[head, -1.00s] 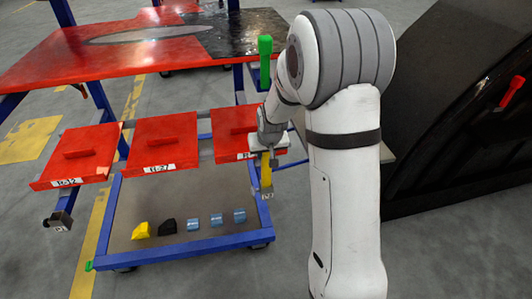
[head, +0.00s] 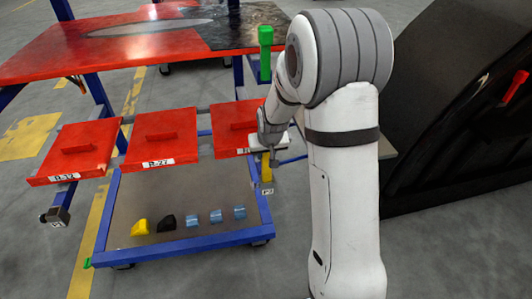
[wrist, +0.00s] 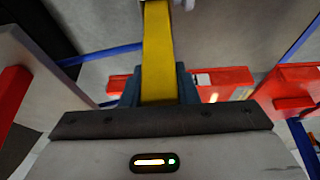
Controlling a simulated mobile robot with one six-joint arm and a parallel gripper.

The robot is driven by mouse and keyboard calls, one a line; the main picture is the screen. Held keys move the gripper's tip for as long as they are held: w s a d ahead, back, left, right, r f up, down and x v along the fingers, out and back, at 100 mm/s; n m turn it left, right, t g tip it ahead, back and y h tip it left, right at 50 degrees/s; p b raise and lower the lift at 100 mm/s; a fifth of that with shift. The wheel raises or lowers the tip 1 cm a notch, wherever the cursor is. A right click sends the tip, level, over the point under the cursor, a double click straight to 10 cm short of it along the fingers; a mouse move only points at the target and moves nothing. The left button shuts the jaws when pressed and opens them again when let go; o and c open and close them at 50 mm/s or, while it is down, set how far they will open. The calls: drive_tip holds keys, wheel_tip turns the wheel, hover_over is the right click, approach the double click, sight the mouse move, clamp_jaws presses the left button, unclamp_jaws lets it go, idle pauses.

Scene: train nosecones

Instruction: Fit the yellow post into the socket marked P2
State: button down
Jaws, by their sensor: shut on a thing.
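My gripper (head: 268,152) is shut on the yellow post (head: 265,168), which hangs upright below it at the right of the rack. In the wrist view the yellow post (wrist: 158,50) runs away from between the jaws. A small bracket socket with a pale tag (head: 265,191) is at the post's lower end; the tag looks like P2 but is small and blurred. I cannot tell whether the post's end is inside the socket or just in front of it. Another bracket socket (head: 58,215) with a tag stands empty at the far left.
Red panels with handles (head: 75,152), (head: 160,140), (head: 232,128) line the rack. A dark curved shell (head: 460,120) stands at right.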

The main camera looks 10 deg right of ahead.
drive_tip(key=shift+f, duration=0.15)
drive_tip(key=c, duration=1.1)
unclamp_jaws()
drive_tip(key=shift+o, duration=0.2)
drive_tip(key=p+v, duration=0.1)
drive_tip(key=v, duration=0.7)
drive_tip(key=shift+p, duration=0.3)
drive_tip(key=s+r+g+p, duration=0.2)
drive_tip(key=s+r+p, duration=1.6)
drive_tip(key=s+r, duration=0.7)
drive_tip(key=shift+v, duration=1.2)
